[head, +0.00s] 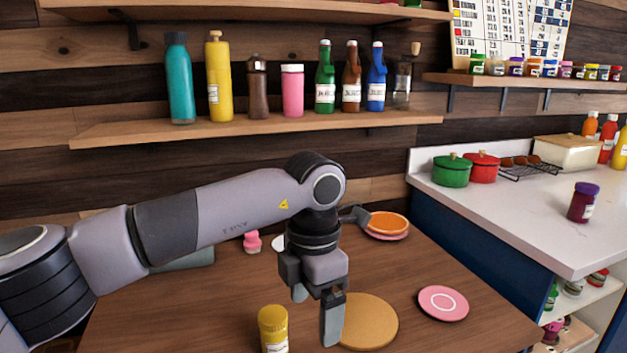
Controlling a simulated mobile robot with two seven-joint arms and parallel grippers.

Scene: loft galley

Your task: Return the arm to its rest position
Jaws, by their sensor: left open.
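My left arm (238,207) comes in from the left and reaches over the wooden table. My left gripper (317,312) points down and is open, with nothing seen between its fingers. It is just left of a round tan board (369,322) and covers part of that board's edge. I cannot tell how high the fingertips are above the table. My right gripper does not show.
A yellow-lidded jar (272,330) stands left of the gripper. A pink plate (443,303) lies to the right, orange plates (388,223) behind. A bottle shelf (250,128) runs above the arm. The white counter (510,205) is at right.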

